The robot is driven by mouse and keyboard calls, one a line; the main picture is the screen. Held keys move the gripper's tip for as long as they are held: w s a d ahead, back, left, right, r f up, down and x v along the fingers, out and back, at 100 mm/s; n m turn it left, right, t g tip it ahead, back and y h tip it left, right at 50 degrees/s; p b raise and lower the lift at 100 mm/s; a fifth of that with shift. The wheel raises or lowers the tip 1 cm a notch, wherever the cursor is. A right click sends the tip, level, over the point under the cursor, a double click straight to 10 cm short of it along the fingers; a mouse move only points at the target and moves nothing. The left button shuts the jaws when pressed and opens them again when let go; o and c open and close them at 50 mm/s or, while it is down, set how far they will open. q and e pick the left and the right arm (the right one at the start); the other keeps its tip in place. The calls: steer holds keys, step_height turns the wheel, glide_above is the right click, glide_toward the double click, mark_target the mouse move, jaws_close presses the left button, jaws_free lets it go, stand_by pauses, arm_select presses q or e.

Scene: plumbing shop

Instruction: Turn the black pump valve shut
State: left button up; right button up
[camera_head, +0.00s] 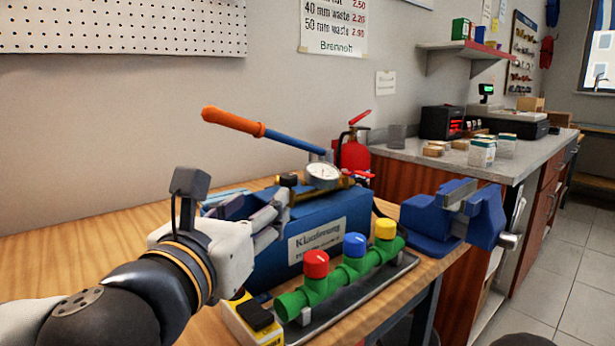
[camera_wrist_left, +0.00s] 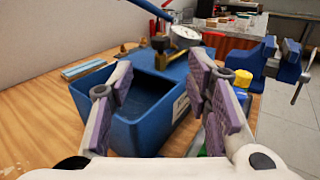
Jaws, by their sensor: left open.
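The blue test pump (camera_head: 330,222) stands on the wooden bench, with a pressure gauge (camera_head: 322,174) and an orange-tipped lever (camera_head: 232,122). The black pump valve (camera_head: 288,180) is a small dark knob at the pump's brass fitting; it also shows in the left wrist view (camera_wrist_left: 160,43), ahead of the fingers. My left gripper (camera_head: 268,218) is at the pump's left end. In the left wrist view my left gripper (camera_wrist_left: 162,82) is open and empty, with its purple-padded fingers over the pump's open tank (camera_wrist_left: 95,97), apart from the valve. My right gripper is out of view.
A green manifold (camera_head: 335,282) with red, blue and yellow caps lies in front of the pump. A yellow box (camera_head: 250,320) sits beside it. A blue vise (camera_head: 450,215) is at the bench's right end.

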mark_target(285, 178)
arm_select(q)
steer(key=x, duration=1.1)
steer(key=shift+w+d+r, duration=0.15)
steer(key=shift+w+d, duration=0.05)
steer(key=shift+w, duration=0.15)
steer(key=shift+c, duration=0.3)
jaws_close()
